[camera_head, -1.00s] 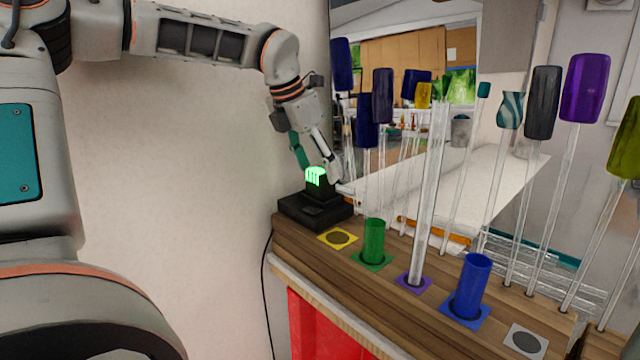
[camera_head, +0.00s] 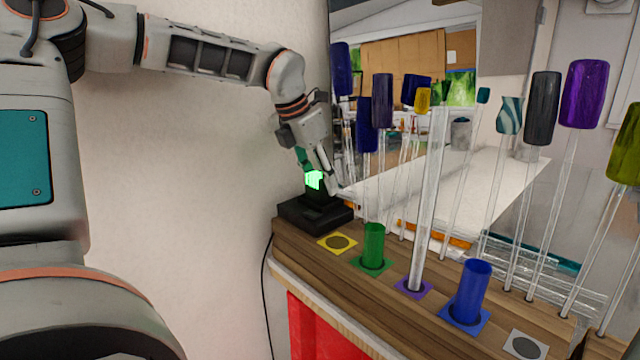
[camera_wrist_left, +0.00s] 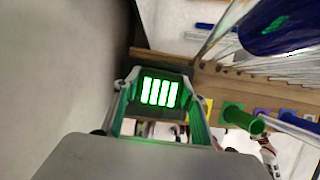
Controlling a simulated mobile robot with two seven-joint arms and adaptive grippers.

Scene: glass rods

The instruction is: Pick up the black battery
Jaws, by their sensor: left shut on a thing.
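The black battery (camera_wrist_left: 160,92) has a lit green display of several bars on its top. In the head view its glowing top (camera_head: 313,179) shows at the back left end of the wooden counter, at the black charger base (camera_head: 318,215). My left gripper (camera_head: 318,176) comes down on it from above and is shut on it. In the left wrist view the fingers (camera_wrist_left: 158,100) lie on both sides of the battery. I cannot tell whether the battery's lower end is clear of the base. My right gripper is not in view.
On the wooden counter (camera_head: 400,262) stand a green cup (camera_head: 373,246), a blue cup (camera_head: 471,290) and a clear tube (camera_head: 430,200). Many glass rods with coloured ends, such as a purple one (camera_head: 585,90), stand close behind on the right. A pale wall (camera_head: 190,200) is at left.

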